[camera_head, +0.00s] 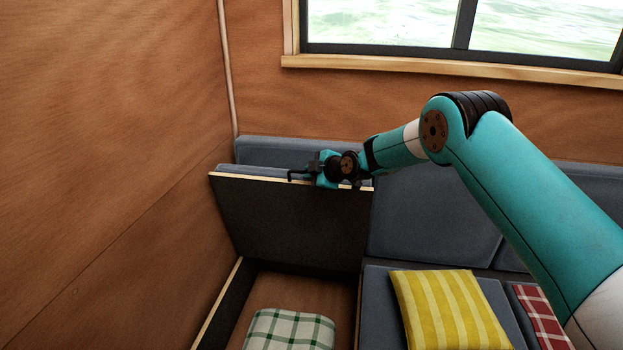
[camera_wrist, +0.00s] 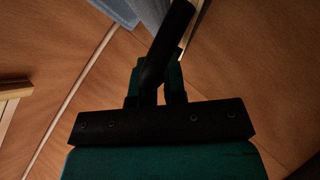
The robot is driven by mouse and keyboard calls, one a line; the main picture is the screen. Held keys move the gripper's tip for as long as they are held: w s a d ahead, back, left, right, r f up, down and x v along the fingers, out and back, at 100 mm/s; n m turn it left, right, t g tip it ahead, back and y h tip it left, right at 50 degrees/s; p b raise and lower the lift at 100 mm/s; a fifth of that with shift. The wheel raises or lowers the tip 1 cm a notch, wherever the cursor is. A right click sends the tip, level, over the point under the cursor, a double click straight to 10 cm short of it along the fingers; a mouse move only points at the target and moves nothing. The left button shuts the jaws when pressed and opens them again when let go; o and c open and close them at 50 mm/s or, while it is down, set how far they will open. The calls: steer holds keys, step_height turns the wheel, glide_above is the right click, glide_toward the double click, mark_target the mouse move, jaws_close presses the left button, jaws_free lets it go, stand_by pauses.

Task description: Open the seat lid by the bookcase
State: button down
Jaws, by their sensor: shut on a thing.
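The seat lid (camera_head: 290,222) stands raised in the head view, its dark underside facing me and its pale top edge uppermost. It leans close to the blue back cushion (camera_head: 270,150) behind it. My gripper (camera_head: 306,177) is at the lid's top edge and is shut on it. The open seat box (camera_head: 262,284) below holds a folded white and green checked cloth (camera_head: 290,330). In the dark wrist view my gripper (camera_wrist: 170,65) shows from close up, and its contact with the lid is hard to make out. No bookcase is in view.
A wooden wall (camera_head: 110,150) stands close on the left. A yellow striped cushion (camera_head: 450,308) and a red checked cushion (camera_head: 543,318) lie on the blue seats to the right. A window (camera_head: 400,22) is above. My arm crosses the right side.

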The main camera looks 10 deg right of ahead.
steer(key=shift+d, duration=0.25)
steer(key=c, duration=1.2)
jaws_free()
steer(key=shift+f, duration=0.1)
steer(key=shift+a, duration=0.2)
steer(key=b+v, duration=0.2)
steer(key=v, duration=1.5)
steer(key=shift+s, duration=0.2)
